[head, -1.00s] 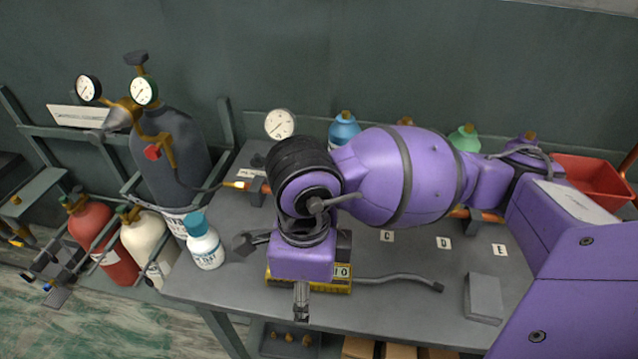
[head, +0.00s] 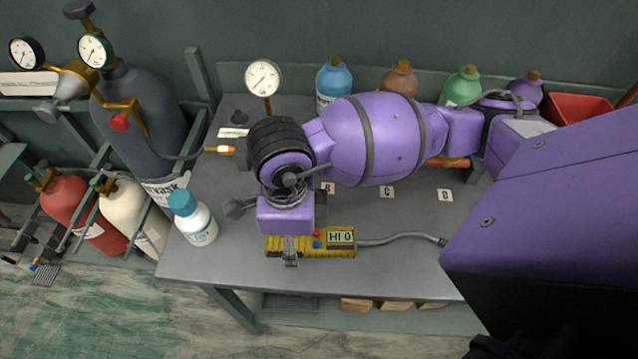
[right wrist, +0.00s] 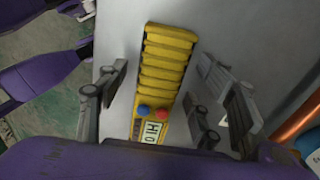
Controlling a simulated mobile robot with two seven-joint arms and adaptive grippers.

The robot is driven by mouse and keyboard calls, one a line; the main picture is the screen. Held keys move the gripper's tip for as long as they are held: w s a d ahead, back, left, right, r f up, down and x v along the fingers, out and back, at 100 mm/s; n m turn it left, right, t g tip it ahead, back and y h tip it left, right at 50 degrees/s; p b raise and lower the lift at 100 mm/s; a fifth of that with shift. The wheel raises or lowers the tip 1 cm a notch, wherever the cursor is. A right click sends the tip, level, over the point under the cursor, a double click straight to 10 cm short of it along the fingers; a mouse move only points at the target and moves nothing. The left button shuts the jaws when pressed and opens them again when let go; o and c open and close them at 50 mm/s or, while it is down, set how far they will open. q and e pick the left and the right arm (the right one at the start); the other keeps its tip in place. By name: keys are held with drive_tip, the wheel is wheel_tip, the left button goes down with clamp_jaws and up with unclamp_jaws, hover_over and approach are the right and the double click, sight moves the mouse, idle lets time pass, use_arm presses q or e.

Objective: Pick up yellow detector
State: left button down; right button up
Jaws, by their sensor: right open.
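The yellow detector (head: 322,252) lies on the grey bench near its front edge. It has a ribbed yellow body, red and blue buttons, a display reading "HI 0" and a grey bent probe (head: 400,239) reaching right. My right gripper (head: 290,258) is over the detector's left part and hides some of it. In the right wrist view the detector (right wrist: 167,65) lies between the two open fingers of the right gripper (right wrist: 165,100), with visible gaps on both sides. I cannot tell the height of the fingertips over the bench.
A white bottle with a teal cap (head: 196,222) stands left of the detector. A dark wrench-like tool (head: 238,207) lies between them. A gauge (head: 263,78) and coloured bottles (head: 334,82) line the back. Gas cylinders (head: 140,115) stand left of the bench. Bare bench lies around the detector's front.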

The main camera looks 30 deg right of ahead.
drive_tip(key=shift+f, duration=0.2)
drive_tip(key=c, duration=1.2)
drive_tip(key=shift+o, duration=0.2)
drive_tip(key=shift+r, duration=0.15)
